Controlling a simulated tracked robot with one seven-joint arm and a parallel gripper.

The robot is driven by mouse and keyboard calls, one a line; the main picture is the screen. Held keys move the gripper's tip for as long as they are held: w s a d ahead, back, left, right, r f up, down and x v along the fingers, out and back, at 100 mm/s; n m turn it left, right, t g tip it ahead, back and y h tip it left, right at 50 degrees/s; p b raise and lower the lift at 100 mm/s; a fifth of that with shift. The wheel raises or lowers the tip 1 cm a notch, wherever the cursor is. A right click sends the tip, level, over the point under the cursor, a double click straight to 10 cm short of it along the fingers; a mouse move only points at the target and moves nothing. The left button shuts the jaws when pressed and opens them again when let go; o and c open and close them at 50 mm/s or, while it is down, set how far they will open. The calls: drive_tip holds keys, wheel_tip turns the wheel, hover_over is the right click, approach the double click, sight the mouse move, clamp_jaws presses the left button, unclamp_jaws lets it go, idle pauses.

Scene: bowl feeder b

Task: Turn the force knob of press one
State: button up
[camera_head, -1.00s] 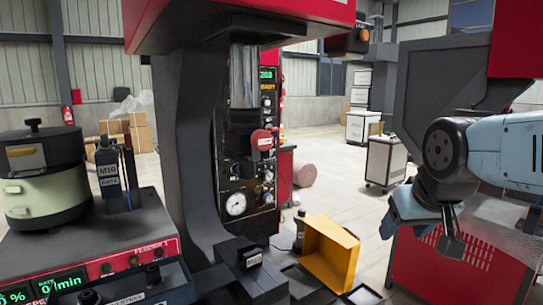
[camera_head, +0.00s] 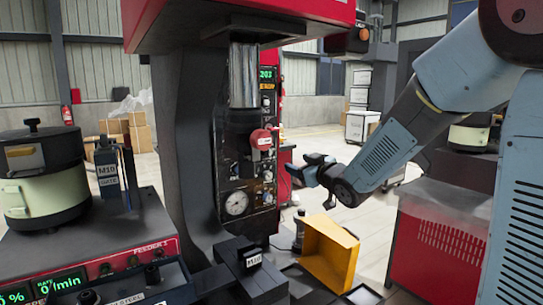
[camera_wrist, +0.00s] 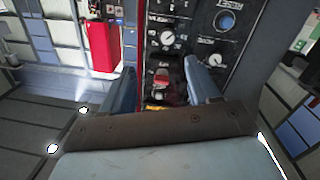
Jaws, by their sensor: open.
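Press one (camera_head: 180,150) stands in the middle of the head view. Its dark control panel (camera_head: 228,165) carries a green display, a column of small knobs (camera_head: 267,178) and a round gauge (camera_head: 236,203). A large red knob or button (camera_head: 262,139) sits higher on it. I cannot read which knob is the force knob. My gripper (camera_head: 300,168) is open and empty, to the right of the panel and apart from it.
A yellow bin (camera_head: 330,252) stands low in front of the panel, below my gripper. A feeder bowl (camera_head: 45,180) and its console (camera_head: 100,262) are at the left. A red cabinet (camera_head: 440,250) stands at the right. Open floor lies behind.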

drive_tip(key=a+x, duration=0.1)
drive_tip(key=x, duration=1.3)
drive_tip(key=shift+a+r+n+y, duration=0.2)
drive_tip(key=shift+a+n+y, duration=0.1)
drive_tip(key=shift+y, duration=0.1)
drive_tip(key=shift+s, duration=0.1)
drive_tip(key=c, duration=1)
